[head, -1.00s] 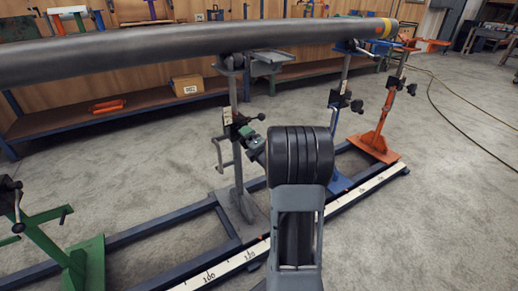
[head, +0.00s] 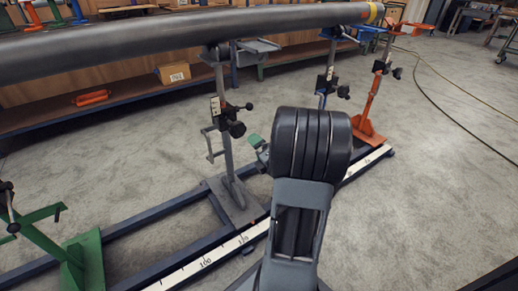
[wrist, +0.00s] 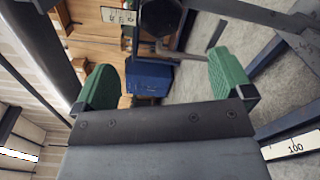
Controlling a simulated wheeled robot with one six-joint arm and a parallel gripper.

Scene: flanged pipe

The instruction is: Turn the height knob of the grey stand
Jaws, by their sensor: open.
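The grey stand (head: 227,160) stands upright on the rail frame under the long pipe, left of my arm in the head view. Its round black knob (head: 237,129) is on the right side of the post, below a smaller black-tipped lever (head: 248,106). My gripper (head: 258,149) is right of and below the knob, apart from it in the picture; my dark wrist hides part of it. In the wrist view my gripper (wrist: 160,66) is open, its two green fingers wide apart with nothing between them. A black knob (wrist: 162,16) shows at the top edge, beyond the fingertips.
The grey pipe (head: 130,45) spans overhead. Green (head: 75,262), blue (head: 326,80) and orange (head: 371,105) stands are nearby. A white measuring strip (head: 220,250) runs along the rails. A blue box (wrist: 150,77) shows in the wrist view. Open concrete floor lies at right.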

